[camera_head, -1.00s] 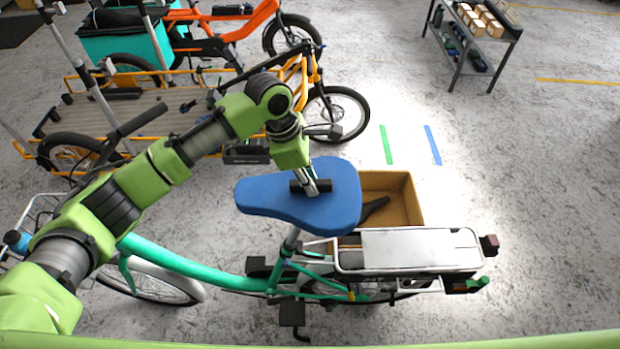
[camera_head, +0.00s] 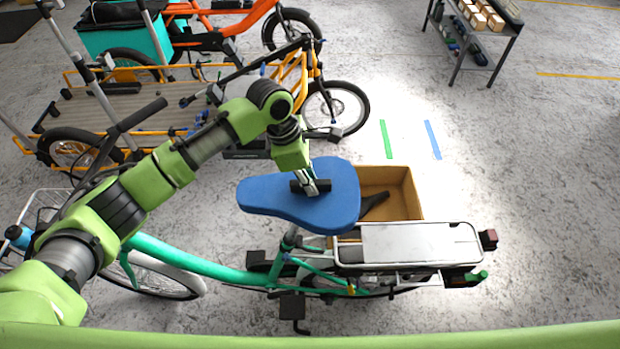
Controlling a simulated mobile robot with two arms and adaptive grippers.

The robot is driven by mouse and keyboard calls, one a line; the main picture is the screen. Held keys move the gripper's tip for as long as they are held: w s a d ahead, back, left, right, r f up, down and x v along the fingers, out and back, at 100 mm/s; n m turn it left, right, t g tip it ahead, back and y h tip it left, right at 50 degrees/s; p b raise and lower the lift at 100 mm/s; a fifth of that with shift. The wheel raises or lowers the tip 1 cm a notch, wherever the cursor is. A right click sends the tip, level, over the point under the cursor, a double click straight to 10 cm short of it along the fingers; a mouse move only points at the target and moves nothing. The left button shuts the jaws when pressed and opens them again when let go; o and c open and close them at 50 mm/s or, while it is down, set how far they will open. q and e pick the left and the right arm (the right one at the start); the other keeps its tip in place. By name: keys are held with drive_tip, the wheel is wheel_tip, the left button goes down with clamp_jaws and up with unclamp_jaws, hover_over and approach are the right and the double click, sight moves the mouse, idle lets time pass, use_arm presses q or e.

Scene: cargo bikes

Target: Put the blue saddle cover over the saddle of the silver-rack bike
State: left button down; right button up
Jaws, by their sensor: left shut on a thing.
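The blue saddle cover (camera_head: 275,195) is saddle-shaped and sits at the top of the seat post of the green-framed bike. My left gripper (camera_head: 310,187) comes down from above and is shut on the middle of the cover's top. The bike's silver rack (camera_head: 415,243) is to the right of the cover. The saddle itself is hidden under the cover, so I cannot tell how closely the cover sits on it. My right gripper is not in view.
An open cardboard box (camera_head: 405,195) stands behind the rack, with a dark saddle-like thing (camera_head: 374,203) in it. A yellow-framed cargo bike (camera_head: 300,75) stands behind. A shelf (camera_head: 480,35) is at the back right. The floor at right is clear.

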use_arm(q)
drive_tip(key=shift+f, duration=0.3)
drive_tip(key=c, duration=1.9)
unclamp_jaws()
